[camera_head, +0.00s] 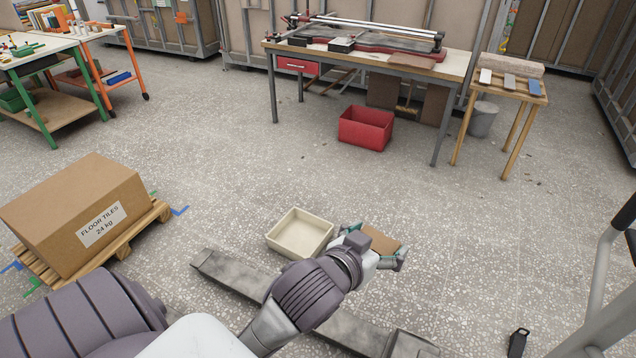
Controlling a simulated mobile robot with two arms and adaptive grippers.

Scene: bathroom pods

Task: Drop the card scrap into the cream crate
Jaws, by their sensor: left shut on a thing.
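The cream crate (273,240) is a shallow, open box on the speckled floor, in the middle of the head view. Its inside looks empty. My left gripper (382,245) is shut on the card scrap (379,239), a flat brown piece. It holds the scrap just right of the crate, apart from its rim in the picture. My left wrist hides part of the gripper, and I cannot tell its exact height. My right gripper is not in view.
A carton marked floor tiles (85,215) sits on a wooden pallet at left. A small wooden table (508,90) is at back right. Grey tubing (600,270) rises at right. Floor between is mostly clear.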

